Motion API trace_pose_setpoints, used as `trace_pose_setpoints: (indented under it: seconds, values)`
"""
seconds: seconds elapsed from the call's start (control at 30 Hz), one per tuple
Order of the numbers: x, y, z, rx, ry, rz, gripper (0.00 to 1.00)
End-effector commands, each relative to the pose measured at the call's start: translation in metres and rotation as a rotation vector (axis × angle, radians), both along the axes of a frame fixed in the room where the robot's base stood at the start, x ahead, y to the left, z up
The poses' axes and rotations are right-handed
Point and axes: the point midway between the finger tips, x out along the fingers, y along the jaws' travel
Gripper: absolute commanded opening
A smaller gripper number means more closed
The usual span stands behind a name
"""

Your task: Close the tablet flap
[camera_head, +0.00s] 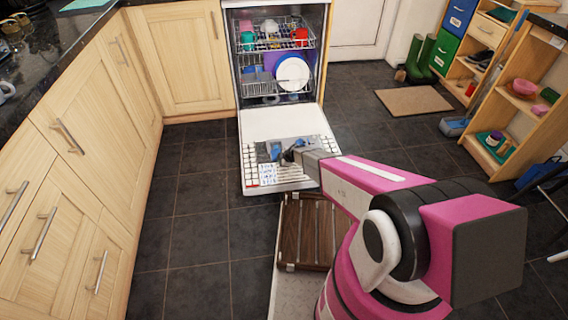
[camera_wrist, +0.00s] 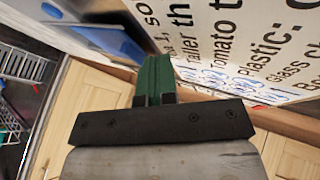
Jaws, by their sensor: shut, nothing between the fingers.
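The dishwasher stands open, and its door (camera_head: 265,122) is folded down toward me, with printed text and patterns on its lower part. A small grey-and-blue patch (camera_head: 268,150), possibly the tablet compartment, shows on the door beside my gripper (camera_head: 286,157). My gripper partly covers this area, and I cannot tell the flap's position. In the wrist view, my gripper's green fingers (camera_wrist: 154,78) are shut and empty, close to a white printed panel (camera_wrist: 225,40). A dark part (camera_wrist: 105,12) shows past the fingers at the upper left. Whether the fingers touch anything is unclear.
Dishwasher racks (camera_head: 275,68) hold cups and plates. Wooden cabinets (camera_head: 95,110) line the left. A brown slatted wooden piece (camera_head: 303,232) lies in front of the door. Shelves (camera_head: 510,100) stand at the right. Dark tiled floor (camera_head: 195,215) is clear between cabinets and door.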

Motion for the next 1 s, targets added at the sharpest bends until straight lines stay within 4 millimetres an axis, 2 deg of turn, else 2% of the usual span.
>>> trace_pose_setpoints:
  seconds: [0.03,0.13,0.53,0.8,1.0]
  values:
    - [0.008,0.002,-0.001,0.001,0.0,0.0,0.0]
    - [0.014,0.004,0.0,0.001,0.001,0.001,0.0]
    - [0.018,0.004,0.0,0.0,0.0,0.0,0.0]
    - [0.056,0.014,-0.001,0.0,0.0,0.0,0.0]
    - [0.056,0.014,0.0,0.0,0.001,0.0,0.0]
